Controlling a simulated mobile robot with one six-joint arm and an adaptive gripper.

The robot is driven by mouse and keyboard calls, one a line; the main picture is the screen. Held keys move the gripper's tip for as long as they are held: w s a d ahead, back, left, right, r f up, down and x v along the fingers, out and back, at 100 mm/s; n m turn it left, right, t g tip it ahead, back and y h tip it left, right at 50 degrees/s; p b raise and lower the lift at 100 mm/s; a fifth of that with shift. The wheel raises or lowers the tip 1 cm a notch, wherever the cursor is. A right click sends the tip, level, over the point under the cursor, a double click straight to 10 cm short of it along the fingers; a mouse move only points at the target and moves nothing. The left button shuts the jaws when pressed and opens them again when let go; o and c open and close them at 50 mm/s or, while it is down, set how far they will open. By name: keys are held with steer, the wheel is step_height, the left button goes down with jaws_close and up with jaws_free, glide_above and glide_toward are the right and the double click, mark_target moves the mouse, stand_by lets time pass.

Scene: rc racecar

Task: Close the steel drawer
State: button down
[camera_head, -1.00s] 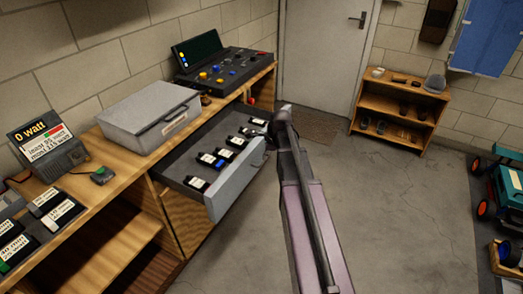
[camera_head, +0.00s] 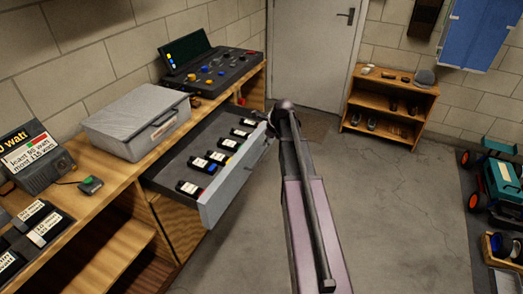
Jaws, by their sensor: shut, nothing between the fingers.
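The steel drawer (camera_head: 225,186) stands open under the wooden workbench, pulled well out over the floor. My arm reaches forward from the bottom of the picture. My gripper (camera_head: 270,130) is a small dark shape at the far right end of the drawer front. It is mostly hidden behind my arm's end, and its fingers are shut and empty. I cannot tell whether it touches the drawer.
On the bench (camera_head: 105,185) are a grey case (camera_head: 135,120), a control panel (camera_head: 215,72) and a watt display (camera_head: 35,155). A wooden shelf (camera_head: 390,105) stands by the door (camera_head: 313,50). A teal cart (camera_head: 497,195) is at the right. The floor between is clear.

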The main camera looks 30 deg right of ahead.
steer(key=b, duration=0.9)
glide_above(254, 163)
steer(key=s+d, duration=0.1)
steer(key=s, duration=0.1)
steer(key=shift+f, duration=4.5)
steer(key=shift+w+d+f, duration=0.1)
steer(key=shift+w+d, duration=0.05)
steer(key=shift+w, duration=0.1)
